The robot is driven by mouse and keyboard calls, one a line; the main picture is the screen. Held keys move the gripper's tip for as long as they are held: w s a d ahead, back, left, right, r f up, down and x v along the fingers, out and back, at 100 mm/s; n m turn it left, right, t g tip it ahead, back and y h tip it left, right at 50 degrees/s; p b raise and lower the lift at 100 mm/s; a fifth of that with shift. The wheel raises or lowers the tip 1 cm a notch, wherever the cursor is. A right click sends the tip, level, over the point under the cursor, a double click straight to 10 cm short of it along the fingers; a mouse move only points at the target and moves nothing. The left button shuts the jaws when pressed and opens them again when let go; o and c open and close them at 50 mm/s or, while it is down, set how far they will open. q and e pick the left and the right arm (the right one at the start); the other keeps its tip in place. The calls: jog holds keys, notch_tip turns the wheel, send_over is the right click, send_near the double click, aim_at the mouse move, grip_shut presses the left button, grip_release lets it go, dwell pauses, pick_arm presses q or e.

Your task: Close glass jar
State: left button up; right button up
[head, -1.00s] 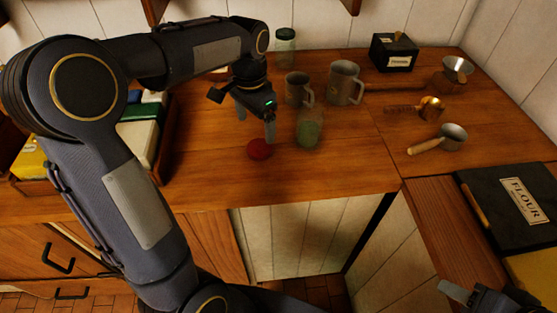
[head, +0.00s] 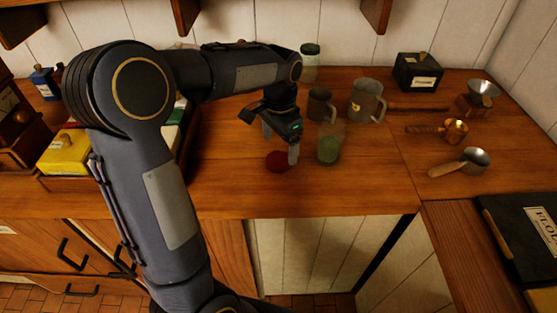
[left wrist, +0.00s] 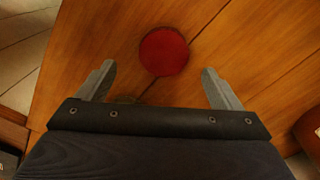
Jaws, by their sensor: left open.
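A glass jar (head: 328,150) with green contents stands upright on the wooden counter, with no lid visible on it. A round red lid (head: 278,161) lies on the counter just left of the jar, apart from it. My left gripper (head: 280,143) is open and empty above the lid, pointing down. In the left wrist view the red lid (left wrist: 164,51) shows as a full disc, beyond and between the two fingertips (left wrist: 158,69), not gripped. A greenish patch behind the gripper body there is too hidden to tell. My right gripper is not in view.
Two mugs (head: 366,101) (head: 320,105) stand behind the jar, and a dark-lidded jar (head: 310,63) is at the wall. A black box (head: 418,71), metal scoops (head: 472,159) and a flour box (head: 520,235) are right. Counter in front of the lid is clear.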

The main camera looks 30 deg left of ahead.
aim_at(278, 160)
pick_arm(q)
jog(key=f, duration=0.5)
jog(key=shift+a+f, duration=0.15)
jog(key=shift+a, duration=0.15)
jog(key=c, duration=1.1)
